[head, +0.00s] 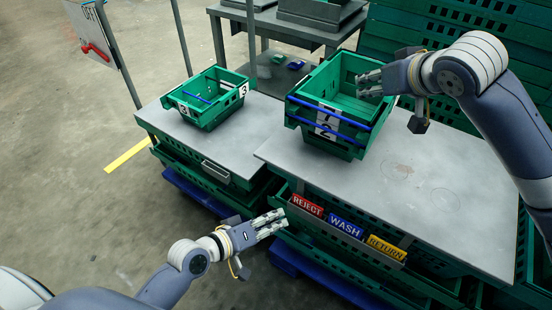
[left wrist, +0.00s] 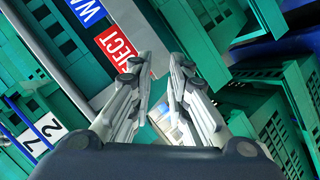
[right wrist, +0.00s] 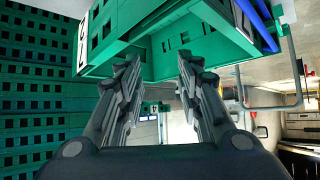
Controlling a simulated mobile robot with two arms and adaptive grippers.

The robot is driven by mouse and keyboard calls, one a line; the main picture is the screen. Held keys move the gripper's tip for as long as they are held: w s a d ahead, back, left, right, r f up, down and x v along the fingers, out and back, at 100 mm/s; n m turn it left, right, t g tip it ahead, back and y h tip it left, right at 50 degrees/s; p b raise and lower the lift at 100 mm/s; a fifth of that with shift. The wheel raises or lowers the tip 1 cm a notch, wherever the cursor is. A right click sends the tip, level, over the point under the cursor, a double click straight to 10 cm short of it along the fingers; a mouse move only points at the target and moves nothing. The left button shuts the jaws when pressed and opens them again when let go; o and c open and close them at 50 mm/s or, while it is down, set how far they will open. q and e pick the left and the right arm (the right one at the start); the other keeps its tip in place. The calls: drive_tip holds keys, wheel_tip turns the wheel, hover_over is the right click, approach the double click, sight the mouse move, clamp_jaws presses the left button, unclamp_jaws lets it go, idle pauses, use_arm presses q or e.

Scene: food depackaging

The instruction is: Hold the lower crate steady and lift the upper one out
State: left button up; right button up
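Two green crates are nested on the right-hand table in the head view. The upper crate (head: 300,106), labelled 7, is empty inside. The lower crate (head: 347,151), labelled 2, shows below it, mostly hidden. Both have a blue bar on the front. My right gripper (head: 370,83) is open at the upper crate's right rim; its fingers (right wrist: 158,68) are apart with green crate wall ahead, and I cannot tell whether they touch it. My left gripper (head: 276,224) is open and empty, low in front of the table, apart from both crates; its fingers (left wrist: 160,65) are spread.
Another green crate (head: 213,113), labelled 3, stands on the left table (head: 228,140). REJECT (head: 307,205), WASH (head: 346,228) and RETURN (head: 386,248) signs line the right table's front. The right table's top (head: 440,190) is clear to the right. Green crates stack behind.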

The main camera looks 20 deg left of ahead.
use_arm(q)
wheel_tip(320, 180, up, 20)
drive_tip(key=w+n+t+h, duration=0.3)
drive_tip(key=n+t, duration=0.2)
drive_tip(key=n, duration=0.2)
drive_tip(key=x, duration=1)
drive_tip(key=shift+d+r, duration=0.2)
drive_tip(key=shift+r, duration=0.1)
drive_tip(key=shift+w, duration=0.1)
drive_tip(key=shift+c, duration=0.3)
clamp_jaws()
